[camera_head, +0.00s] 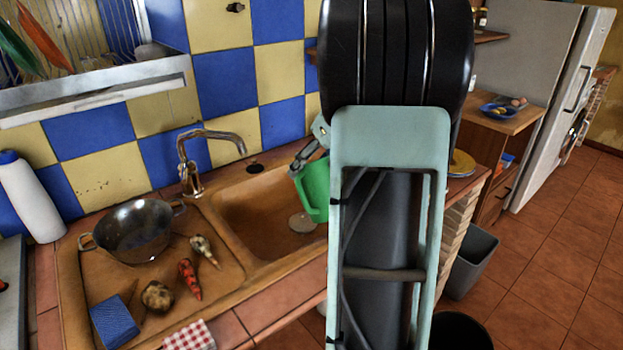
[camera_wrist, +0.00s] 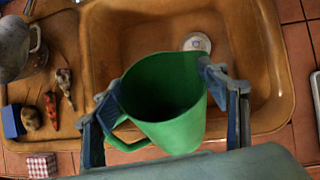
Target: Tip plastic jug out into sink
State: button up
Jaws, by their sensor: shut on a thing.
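The green plastic jug (camera_wrist: 172,126) is held between the two fingers of my gripper (camera_wrist: 160,88), seen from above in the wrist view. Its mouth faces the wrist camera and its inside looks dark; I cannot tell what it holds. In the head view the jug (camera_head: 314,190) hangs over the right part of the sink, partly hidden behind my arm, and looks tilted. My gripper (camera_head: 308,153) is shut on it near the rim. The brown sink (camera_head: 262,208) has a pale round drain (camera_head: 302,222), which also shows beyond the jug in the wrist view (camera_wrist: 197,43).
A metal tap (camera_head: 205,150) stands behind the sink. The drainboard at left holds a metal colander (camera_head: 135,232), a blue sponge (camera_head: 115,320) and several vegetables. A white bottle (camera_head: 32,197) stands at the far left. A checked cloth (camera_head: 190,337) lies at the front edge.

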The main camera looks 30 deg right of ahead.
notch_tip(320, 180, up, 4)
jog(key=t+b, duration=0.7)
jog(key=b, duration=0.9)
jog(key=shift+y+b, duration=0.4)
